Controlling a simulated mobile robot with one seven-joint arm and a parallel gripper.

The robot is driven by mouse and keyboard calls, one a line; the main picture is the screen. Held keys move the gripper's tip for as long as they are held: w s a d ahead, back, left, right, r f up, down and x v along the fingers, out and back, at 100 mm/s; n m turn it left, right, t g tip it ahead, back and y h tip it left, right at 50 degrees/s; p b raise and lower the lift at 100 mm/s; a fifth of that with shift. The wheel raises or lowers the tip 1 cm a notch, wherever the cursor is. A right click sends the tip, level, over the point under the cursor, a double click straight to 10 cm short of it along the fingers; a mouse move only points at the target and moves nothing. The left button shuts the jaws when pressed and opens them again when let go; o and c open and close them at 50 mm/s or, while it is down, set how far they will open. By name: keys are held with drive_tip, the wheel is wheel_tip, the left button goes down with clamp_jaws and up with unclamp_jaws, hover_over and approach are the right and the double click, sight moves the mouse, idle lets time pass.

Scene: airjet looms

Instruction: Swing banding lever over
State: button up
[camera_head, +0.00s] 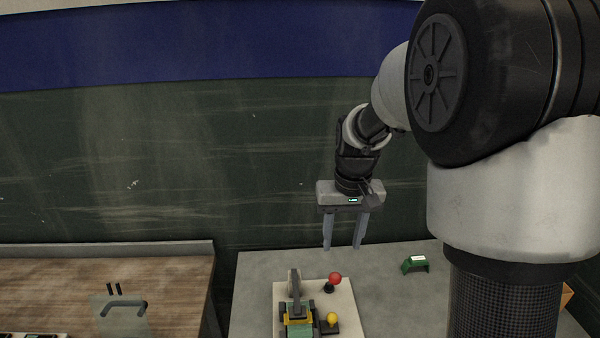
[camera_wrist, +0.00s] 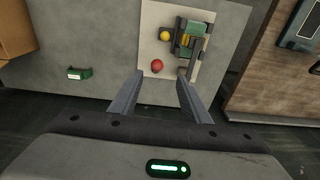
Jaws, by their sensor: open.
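The banding device stands on a pale base plate (camera_head: 349,306) on the grey table. It has a yellow and green body (camera_head: 298,321) with a grey upright arm (camera_head: 294,284) at its back. A red ball knob (camera_head: 335,278) and a yellow ball knob (camera_head: 332,318) sit to its right; which one belongs to the banding lever I cannot tell. In the wrist view the red knob (camera_wrist: 157,66) and yellow knob (camera_wrist: 165,36) show beyond the fingers. My gripper (camera_head: 342,248) is open and empty, fingers pointing down, above and behind the plate, apart from everything.
A small green block with a white top (camera_head: 415,263) sits on the grey table (camera_head: 250,290) to the right. A wooden bench (camera_head: 60,285) with a handled clear plate (camera_head: 122,310) stands left, across a gap. A dark green wall (camera_head: 150,170) rises behind.

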drive_tip(key=g, duration=0.1)
hover_over(336, 274)
wheel_tip(336, 274, down, 6)
drive_tip(key=shift+w+f, duration=0.15)
drive_tip(key=shift+f, duration=0.05)
wheel_tip(336, 274, down, 9)
drive_tip(key=b, duration=0.6)
drive_tip(key=shift+f, duration=0.1)
drive_tip(key=shift+r, duration=0.35)
drive_tip(key=shift+f, duration=0.1)
drive_tip(key=c, duration=0.7)
drive_tip(key=shift+c, duration=0.3)
